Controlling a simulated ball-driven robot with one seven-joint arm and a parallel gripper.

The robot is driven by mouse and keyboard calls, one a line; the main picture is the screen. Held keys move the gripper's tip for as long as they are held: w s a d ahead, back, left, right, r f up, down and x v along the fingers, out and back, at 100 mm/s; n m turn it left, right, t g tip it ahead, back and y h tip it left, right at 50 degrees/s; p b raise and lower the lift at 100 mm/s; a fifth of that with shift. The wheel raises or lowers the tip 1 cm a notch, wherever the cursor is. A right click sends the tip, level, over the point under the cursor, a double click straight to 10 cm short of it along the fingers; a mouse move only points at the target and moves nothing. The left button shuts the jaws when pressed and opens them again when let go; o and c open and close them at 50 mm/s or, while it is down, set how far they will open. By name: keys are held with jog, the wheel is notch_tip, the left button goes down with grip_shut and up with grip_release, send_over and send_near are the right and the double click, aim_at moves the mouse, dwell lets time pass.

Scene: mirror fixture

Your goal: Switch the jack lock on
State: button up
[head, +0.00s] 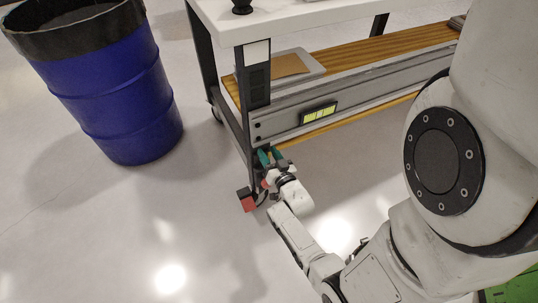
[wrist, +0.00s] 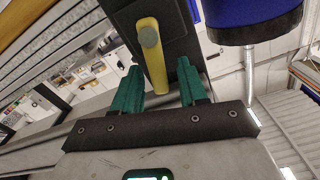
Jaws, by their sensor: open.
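A yellow lever (wrist: 155,62) with a rounded grey-green knob hangs against a dark post in the wrist view. It looks like the jack lock, but I cannot be sure. My gripper (wrist: 159,66) is open, with one green finger on each side of the lever. I cannot tell whether either finger touches it. In the head view my gripper (head: 270,157) is low by the front leg of the cart, and the lever is not clearly visible there. A red block (head: 246,200) is at the foot of that leg.
The cart has a white top (head: 285,18) and a wooden lower shelf (head: 350,55) with a grey side rail. A blue barrel (head: 115,95) stands to the left of it. The pale floor between barrel and cart is clear.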

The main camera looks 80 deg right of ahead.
jog(key=shift+c, duration=0.3)
grip_shut()
jog(key=shift+w+a+n+b, duration=0.25)
jog(key=shift+n+b, duration=0.15)
jog(key=shift+n, duration=0.35)
jog(key=shift+w+a+n+b, duration=0.25)
jog(key=shift+n+b, duration=0.1)
jog(key=shift+n, duration=0.4)
jog(key=shift+o, duration=0.3)
grip_release()
jog(key=shift+r, duration=0.1)
jog(key=p+v, duration=0.2)
jog(key=v, duration=0.8)
jog(key=shift+s+a, duration=0.25)
jog(key=shift+s, duration=0.05)
